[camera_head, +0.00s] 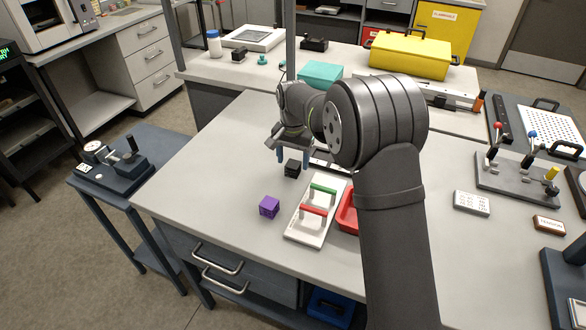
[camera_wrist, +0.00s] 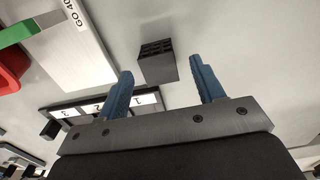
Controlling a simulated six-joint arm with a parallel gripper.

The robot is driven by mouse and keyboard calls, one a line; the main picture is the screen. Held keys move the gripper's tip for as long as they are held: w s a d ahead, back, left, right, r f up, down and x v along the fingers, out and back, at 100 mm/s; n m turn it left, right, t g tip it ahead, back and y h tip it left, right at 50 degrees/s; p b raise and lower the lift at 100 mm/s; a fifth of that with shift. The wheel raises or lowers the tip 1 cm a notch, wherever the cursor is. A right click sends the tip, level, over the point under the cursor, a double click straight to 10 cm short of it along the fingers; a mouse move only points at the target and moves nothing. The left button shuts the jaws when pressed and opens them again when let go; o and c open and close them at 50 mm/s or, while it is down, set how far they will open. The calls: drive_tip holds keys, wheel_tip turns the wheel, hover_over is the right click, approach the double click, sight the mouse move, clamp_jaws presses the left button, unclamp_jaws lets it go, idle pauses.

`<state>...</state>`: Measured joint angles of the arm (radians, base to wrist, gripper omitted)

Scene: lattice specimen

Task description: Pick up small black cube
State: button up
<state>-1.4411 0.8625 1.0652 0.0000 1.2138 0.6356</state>
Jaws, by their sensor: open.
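The small black cube (camera_head: 292,168) sits on the grey table, just in front of my gripper in the head view. My gripper (camera_head: 281,156) is low near the table, with its blue fingers apart. In the wrist view the black cube (camera_wrist: 157,62) lies beyond and between the two open fingertips of my gripper (camera_wrist: 162,82). Its face toward the camera side shows a grid pattern. The fingers do not appear to touch it.
A purple cube (camera_head: 269,206) stands on the table nearby. A white board with green and red bars (camera_head: 301,237) and a red tray (camera_head: 348,211) lie to the right. A numbered strip (camera_wrist: 146,99) is close to the left finger. Table left of the cube is clear.

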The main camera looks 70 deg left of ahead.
sight(293, 164)
drive_tip(key=shift+f, duration=1.5)
drive_tip(key=c, duration=1.1)
drive_tip(key=shift+o, duration=0.2)
drive_tip(key=shift+r, duration=0.1)
